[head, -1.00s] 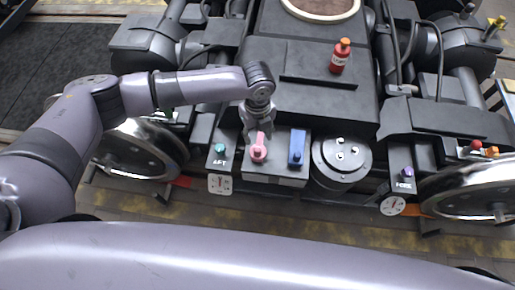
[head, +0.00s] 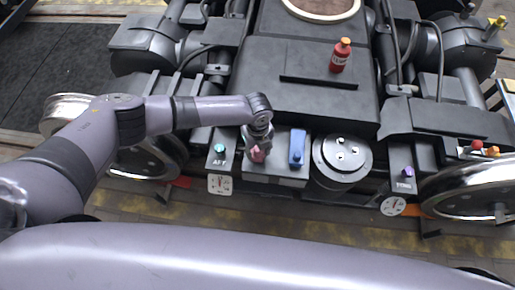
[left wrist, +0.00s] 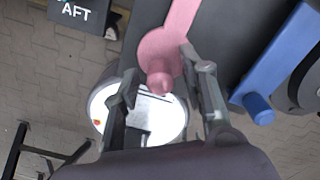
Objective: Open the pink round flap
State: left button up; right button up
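The pink flap (head: 257,156) is on the front box of the bogie, mostly hidden by my gripper in the head view. In the left wrist view the pink flap (left wrist: 162,50) shows a round end with a small knob and a straight strip running up. My left gripper (head: 257,150) has come down over it. In the left wrist view my left gripper (left wrist: 165,76) is open, with one finger on either side of the pink knob. I cannot tell whether the fingers touch it. My right gripper is not in view.
A blue flap (head: 297,147) with a knob sits just right of the pink one. A teal button (head: 220,148) by the AFT label is on the left. A red bottle (head: 341,56) stands on the deck above.

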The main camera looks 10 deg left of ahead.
pick_arm(q)
grip_shut()
dwell(0.7)
